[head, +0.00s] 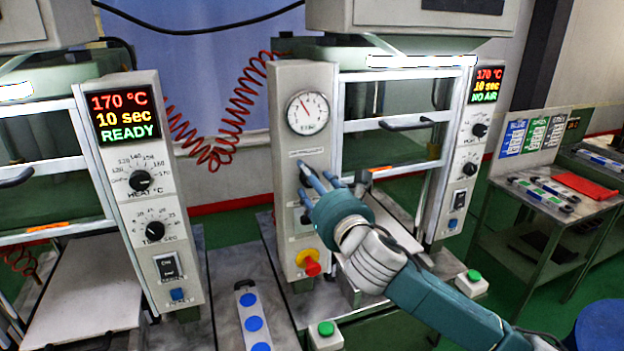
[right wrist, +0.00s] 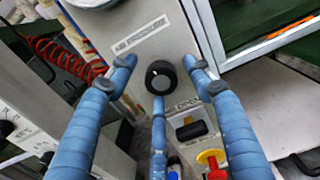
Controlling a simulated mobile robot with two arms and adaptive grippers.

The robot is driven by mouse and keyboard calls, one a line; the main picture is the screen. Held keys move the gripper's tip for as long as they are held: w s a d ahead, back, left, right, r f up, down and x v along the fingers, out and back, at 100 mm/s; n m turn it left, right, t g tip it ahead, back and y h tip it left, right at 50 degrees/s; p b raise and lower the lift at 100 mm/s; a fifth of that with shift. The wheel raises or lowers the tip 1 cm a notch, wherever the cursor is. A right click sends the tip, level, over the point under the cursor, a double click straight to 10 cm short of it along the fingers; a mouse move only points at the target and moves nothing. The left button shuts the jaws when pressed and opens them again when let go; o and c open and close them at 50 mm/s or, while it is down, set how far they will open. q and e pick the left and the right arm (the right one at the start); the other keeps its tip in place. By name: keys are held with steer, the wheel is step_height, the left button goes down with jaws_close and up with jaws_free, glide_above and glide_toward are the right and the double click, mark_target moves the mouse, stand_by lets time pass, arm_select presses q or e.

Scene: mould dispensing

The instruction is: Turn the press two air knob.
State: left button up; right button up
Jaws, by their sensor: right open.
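The black round air knob (right wrist: 160,77) sits on the grey panel (right wrist: 136,22) below a printed label. In the right wrist view it lies between the fingertips of my open right gripper (right wrist: 158,84), with two blue fingers at its sides and one below it. Gaps show beside the knob, and I cannot tell if the lower finger touches it. The display of press two (head: 486,86) reads 170 °C, 10 sec, NO AIR. My left gripper is not in view.
Below the knob are a black switch (right wrist: 191,129) and a red knob on a yellow base (head: 309,262). The left press display (head: 124,116) reads READY. A red coiled hose (head: 232,115) hangs behind. Green buttons (head: 326,328) stand in front. A side table is at right.

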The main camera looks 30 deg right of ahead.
steer(key=shift+w, duration=0.25)
steer(key=c, duration=1.1)
steer(key=shift+d+r, duration=0.1)
